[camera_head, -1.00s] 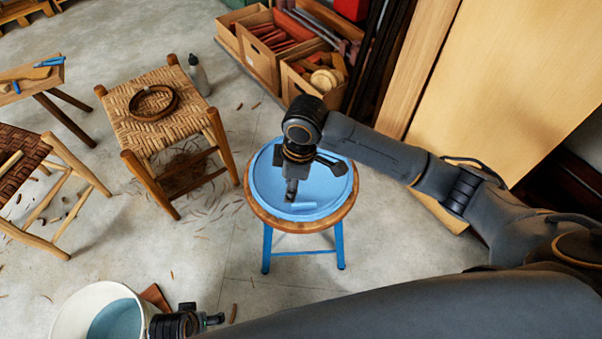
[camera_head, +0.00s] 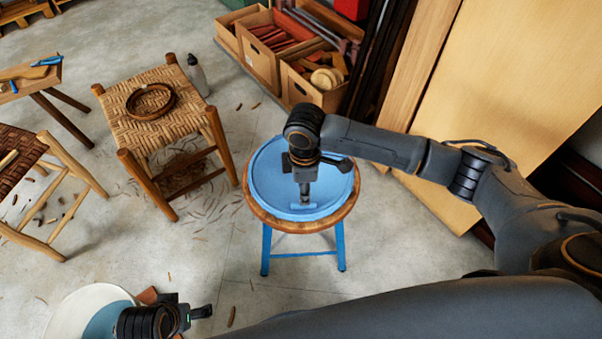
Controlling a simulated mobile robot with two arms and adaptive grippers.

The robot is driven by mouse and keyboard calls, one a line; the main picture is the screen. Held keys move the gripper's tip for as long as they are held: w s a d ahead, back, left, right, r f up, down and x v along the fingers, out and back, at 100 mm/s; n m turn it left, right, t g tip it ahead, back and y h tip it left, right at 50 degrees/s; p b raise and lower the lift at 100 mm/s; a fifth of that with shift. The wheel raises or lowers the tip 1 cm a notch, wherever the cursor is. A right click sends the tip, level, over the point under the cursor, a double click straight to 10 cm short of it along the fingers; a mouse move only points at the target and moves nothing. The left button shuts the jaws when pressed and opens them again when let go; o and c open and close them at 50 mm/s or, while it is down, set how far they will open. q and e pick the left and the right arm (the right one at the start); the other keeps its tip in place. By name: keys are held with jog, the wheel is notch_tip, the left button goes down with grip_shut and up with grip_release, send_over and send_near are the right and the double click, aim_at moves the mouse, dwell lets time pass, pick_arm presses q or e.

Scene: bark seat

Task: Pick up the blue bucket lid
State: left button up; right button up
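The blue bucket lid (camera_head: 264,178) lies flat on a round stool with a wooden rim (camera_head: 290,226) and blue legs. A small raised light-blue handle (camera_head: 312,207) shows near the lid's front edge. My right gripper (camera_head: 305,201) points down over the lid, its tips at the handle. Whether the tips touch or grip the handle cannot be told. My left gripper (camera_head: 207,311) is at the bottom left, away from the lid, in front of a white bucket (camera_head: 85,305) with a blue inside. Its fingers look close together, but their state is unclear.
A woven stool (camera_head: 170,120) with a wooden ring on it stands left of the lid's stool, a grey bottle (camera_head: 197,75) behind it. Wooden crates (camera_head: 262,62) and leaning boards (camera_head: 500,95) are at the back. The floor between the stools is clear apart from shavings.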

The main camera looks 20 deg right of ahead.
jog(key=f+b, duration=0.1)
jog(key=f, duration=0.3)
jog(key=shift+s+f, duration=0.1)
jog(key=shift+s, duration=0.1)
jog(key=shift+f+b, duration=0.3)
pick_arm(q)
jog(key=v, duration=0.6)
jog(key=shift+w+r, duration=0.25)
pick_arm(e)
grip_shut()
pick_arm(q)
jog(key=shift+a, duration=0.1)
